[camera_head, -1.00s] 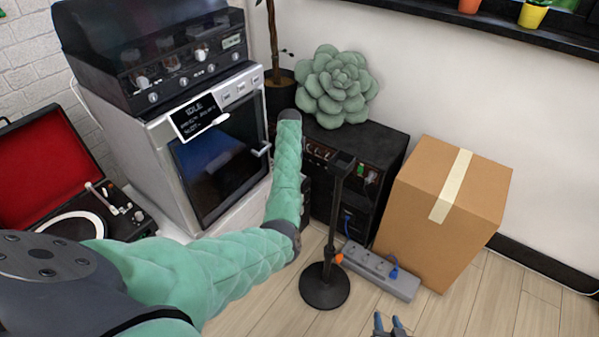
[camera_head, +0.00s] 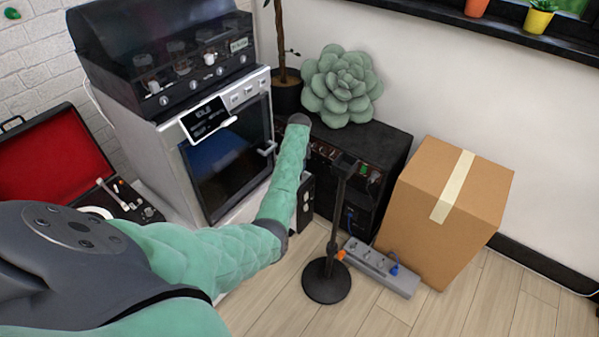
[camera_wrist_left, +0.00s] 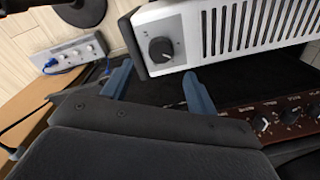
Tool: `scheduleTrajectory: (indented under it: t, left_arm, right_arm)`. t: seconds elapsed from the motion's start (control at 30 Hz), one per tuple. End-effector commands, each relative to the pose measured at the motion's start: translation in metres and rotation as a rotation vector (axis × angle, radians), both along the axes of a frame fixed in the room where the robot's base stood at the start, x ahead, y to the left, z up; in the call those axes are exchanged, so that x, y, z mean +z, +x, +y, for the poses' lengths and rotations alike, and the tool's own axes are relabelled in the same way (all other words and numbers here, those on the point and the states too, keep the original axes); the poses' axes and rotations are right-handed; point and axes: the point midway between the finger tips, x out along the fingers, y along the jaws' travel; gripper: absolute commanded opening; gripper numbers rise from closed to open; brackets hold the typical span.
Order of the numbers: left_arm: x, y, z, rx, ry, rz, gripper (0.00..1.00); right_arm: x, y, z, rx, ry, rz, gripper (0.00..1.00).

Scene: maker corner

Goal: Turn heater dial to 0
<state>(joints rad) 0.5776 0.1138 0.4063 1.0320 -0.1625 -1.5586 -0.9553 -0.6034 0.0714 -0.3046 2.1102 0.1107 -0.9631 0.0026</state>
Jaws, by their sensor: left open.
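The heater (camera_wrist_left: 230,32) is a white-fronted unit with a slotted grille, at the top of the left wrist view. Its dial (camera_wrist_left: 161,49) is a round dark knob on the left part of the front. The dial's marks are too small to read. My left gripper (camera_wrist_left: 155,80) has two blue fingers, spread apart and empty. The fingertips lie just below the dial in this view, one to each side, apart from it. In the head view my green-sleeved left arm hides the left gripper and most of the heater; a dark side panel (camera_head: 305,197) shows beside the arm. My right gripper is out of view.
A black amplifier cabinet (camera_head: 385,160) carries a green succulent cushion (camera_head: 341,86). A black stand (camera_head: 327,281), a power strip (camera_head: 382,268) and a cardboard box (camera_head: 440,235) stand to the right. An oven (camera_head: 230,165) and an open red record player (camera_head: 45,165) are left. Front right floor is clear.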

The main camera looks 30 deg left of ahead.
Motion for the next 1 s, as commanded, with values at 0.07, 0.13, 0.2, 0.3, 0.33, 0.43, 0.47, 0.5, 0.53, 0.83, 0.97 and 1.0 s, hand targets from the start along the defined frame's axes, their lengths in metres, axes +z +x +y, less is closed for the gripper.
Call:
scheduleTrajectory:
  t: [0.07,0.13,0.2,0.3,0.33,0.43,0.47,0.5,0.53,0.83,0.97,1.0]
  left_arm:
    - [-0.011,0.000,0.000,0.001,-0.002,0.002,0.58]
    - [-0.021,0.000,0.000,0.001,-0.001,0.002,0.58]
    - [-0.032,0.001,0.001,0.001,-0.001,0.002,0.58]
    - [-0.046,0.001,0.002,0.002,-0.001,0.002,0.58]
    - [-0.050,0.001,0.002,0.002,-0.001,0.002,0.58]
    - [-0.059,0.002,0.002,0.002,-0.002,0.001,0.58]
    - [-0.062,0.002,0.003,0.002,-0.001,0.000,0.58]
    - [-0.064,0.002,0.003,0.002,-0.001,0.000,0.58]
    - [-0.065,0.002,0.003,0.002,-0.001,0.000,0.58]
    - [-0.069,0.002,0.003,0.003,0.000,0.000,0.58]
    - [-0.069,0.002,0.003,0.003,0.000,0.000,0.41]
    - [-0.069,0.002,0.003,0.003,0.000,0.000,0.33]
  right_arm:
    - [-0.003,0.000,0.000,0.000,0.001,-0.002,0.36]
    - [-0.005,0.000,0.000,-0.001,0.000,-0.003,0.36]
    - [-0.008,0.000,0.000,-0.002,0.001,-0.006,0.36]
    - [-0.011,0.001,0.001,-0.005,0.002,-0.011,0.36]
    - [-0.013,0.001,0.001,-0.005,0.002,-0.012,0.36]
    - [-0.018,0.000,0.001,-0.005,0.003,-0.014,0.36]
    - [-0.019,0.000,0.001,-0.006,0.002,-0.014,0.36]
    - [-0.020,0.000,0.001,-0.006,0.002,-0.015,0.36]
    - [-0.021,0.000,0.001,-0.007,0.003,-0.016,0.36]
    - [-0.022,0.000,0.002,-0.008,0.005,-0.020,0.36]
    - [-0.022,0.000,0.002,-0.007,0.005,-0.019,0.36]
    - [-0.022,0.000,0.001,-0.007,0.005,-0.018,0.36]
